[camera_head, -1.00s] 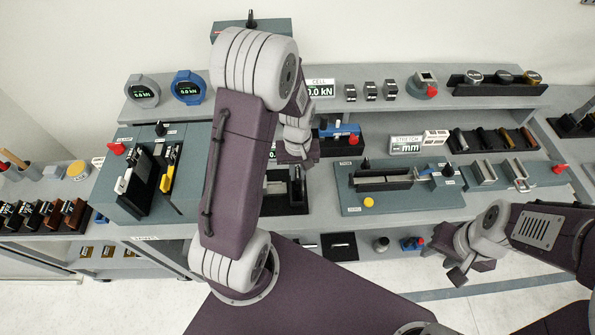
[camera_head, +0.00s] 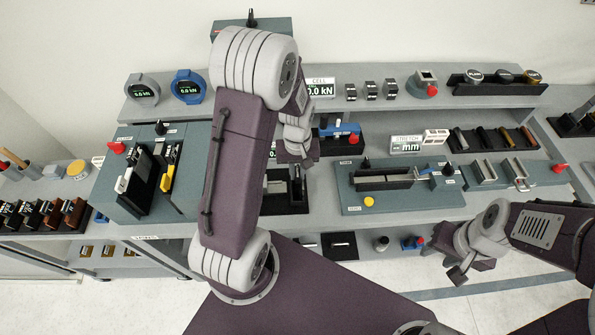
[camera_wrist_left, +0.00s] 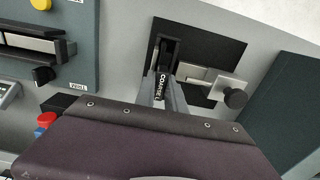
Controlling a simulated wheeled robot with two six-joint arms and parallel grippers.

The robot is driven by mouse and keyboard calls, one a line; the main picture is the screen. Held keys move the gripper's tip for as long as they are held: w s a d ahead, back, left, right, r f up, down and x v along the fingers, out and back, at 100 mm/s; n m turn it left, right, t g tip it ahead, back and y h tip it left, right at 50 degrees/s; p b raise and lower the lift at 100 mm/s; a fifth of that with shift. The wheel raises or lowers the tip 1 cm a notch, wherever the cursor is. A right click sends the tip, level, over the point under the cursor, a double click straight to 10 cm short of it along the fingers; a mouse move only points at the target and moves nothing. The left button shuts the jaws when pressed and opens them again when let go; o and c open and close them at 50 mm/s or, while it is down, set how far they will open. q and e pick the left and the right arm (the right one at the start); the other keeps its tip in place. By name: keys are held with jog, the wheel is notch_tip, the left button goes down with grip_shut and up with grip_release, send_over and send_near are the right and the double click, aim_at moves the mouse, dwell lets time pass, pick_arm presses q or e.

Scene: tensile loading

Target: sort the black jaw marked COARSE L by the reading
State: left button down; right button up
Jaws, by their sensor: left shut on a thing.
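In the left wrist view the black jaw marked COARSE (camera_wrist_left: 160,86) stands between the fingers of my left gripper (camera_wrist_left: 163,95), which is shut on it; only part of its lettering is readable. Below it is a black plate (camera_wrist_left: 220,45) with a metal bar and knob (camera_wrist_left: 233,97) beside. I cannot tell whether the jaw touches the plate. In the head view my left gripper (camera_head: 297,157) is over the middle of the bench, and the jaw is hidden there. My right gripper (camera_head: 458,274) hangs by the bench's front right; its fingers are not clear.
A display marked CELL (camera_head: 320,88) reads 0.0 kN. A STRETCH display (camera_head: 405,146) shows mm. A long teal fixture (camera_head: 400,198) stands right of my left gripper. Several dark jaws (camera_head: 40,212) sit at the far left. Two round gauges (camera_head: 188,87) stand on the shelf.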

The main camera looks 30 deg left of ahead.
dwell(0.9)
pick_arm(q)
jog(key=c, duration=1.3)
grip_release()
jog(key=shift+s+a, duration=0.1)
notch_tip(320, 180, up, 12)
